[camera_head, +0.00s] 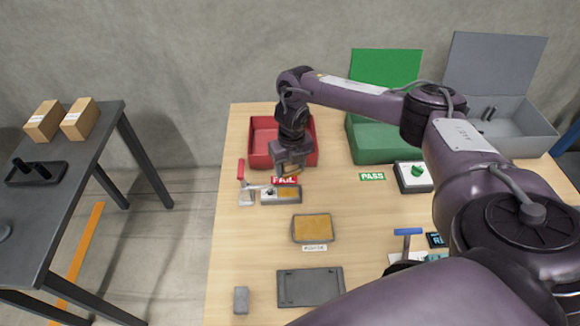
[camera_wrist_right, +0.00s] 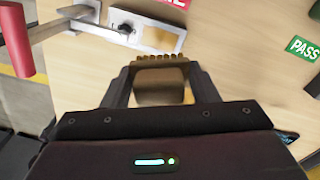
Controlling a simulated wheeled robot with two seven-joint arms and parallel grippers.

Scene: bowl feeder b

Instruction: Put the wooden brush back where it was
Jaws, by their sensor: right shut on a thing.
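My right gripper (camera_head: 288,172) is shut on the wooden brush (camera_head: 291,170), above the table just in front of the red bin. In the right wrist view the brush (camera_wrist_right: 160,80) sits between the two fingers of my right gripper (camera_wrist_right: 160,88), its brown bristle edge toward the top of the picture. The brush looks clear of the table there. My left gripper is not in view.
A red-handled tool and a metal fixture (camera_head: 272,196) stand below the gripper, near the FAIL label (camera_head: 285,180). A brown-topped tray (camera_head: 312,228) and an empty dark tray (camera_head: 310,287) lie nearer. Red (camera_head: 262,150) and green (camera_head: 372,140) bins stand behind.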

